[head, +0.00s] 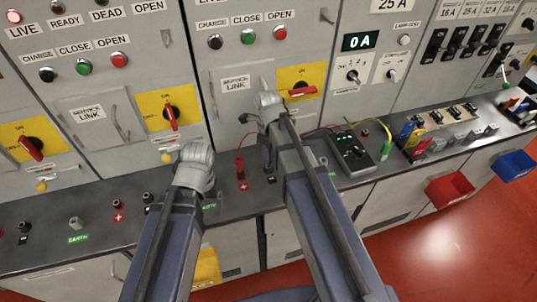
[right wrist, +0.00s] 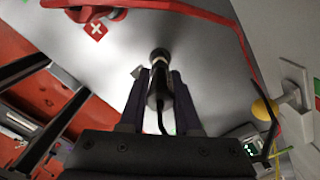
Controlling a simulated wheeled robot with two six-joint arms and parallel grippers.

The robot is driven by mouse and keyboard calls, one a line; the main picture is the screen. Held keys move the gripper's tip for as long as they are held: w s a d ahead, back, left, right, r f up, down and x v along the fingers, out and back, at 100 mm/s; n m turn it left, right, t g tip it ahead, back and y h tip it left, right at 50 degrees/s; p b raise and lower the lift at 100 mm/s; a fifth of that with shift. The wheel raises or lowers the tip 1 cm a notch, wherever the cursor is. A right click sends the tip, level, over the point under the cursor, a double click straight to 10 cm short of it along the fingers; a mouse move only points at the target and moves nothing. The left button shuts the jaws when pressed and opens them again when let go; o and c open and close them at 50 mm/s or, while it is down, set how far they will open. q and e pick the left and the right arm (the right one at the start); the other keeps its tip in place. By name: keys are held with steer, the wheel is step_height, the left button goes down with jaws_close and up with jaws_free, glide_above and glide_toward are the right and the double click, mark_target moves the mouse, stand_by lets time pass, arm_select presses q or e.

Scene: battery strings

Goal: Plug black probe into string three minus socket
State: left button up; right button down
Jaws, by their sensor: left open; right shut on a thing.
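My right gripper (right wrist: 160,92) is shut on the black probe (right wrist: 158,88), whose black cable trails back between the fingers. In the head view my right gripper (head: 267,154) is largely hidden by its arm, low over the bench ledge. Ahead of the probe is a dark round end with a pale ring (right wrist: 159,57); I cannot tell whether it is the socket or how deep the probe sits. The red probe (head: 240,167) stands upright at the socket with the red plus mark (head: 243,187). My left gripper (head: 203,188) is over the ledge to the left, its fingers mostly hidden.
The meter (head: 351,151) lies on the ledge to the right with leads running from it. More sockets and plus marks (head: 118,217) line the ledge at left. A red cable (right wrist: 225,22) arcs near my right gripper.

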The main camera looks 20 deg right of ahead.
arm_select(q)
steer(key=shift+f+b, duration=0.95)
steer(key=shift+f, duration=0.1)
arm_select(e)
steer(key=shift+f, duration=1.1)
steer(key=c, duration=0.5)
jaws_free()
arm_select(q)
steer(key=shift+r, duration=0.15)
arm_select(e)
steer(key=shift+r, duration=0.2)
step_height(320, 180, up, 8)
steer(key=p, duration=0.8)
steer(key=shift+f, duration=0.2)
arm_select(q)
step_height(320, 180, up, 8)
steer(key=shift+f, duration=0.25)
arm_select(e)
steer(key=shift+f, duration=0.1)
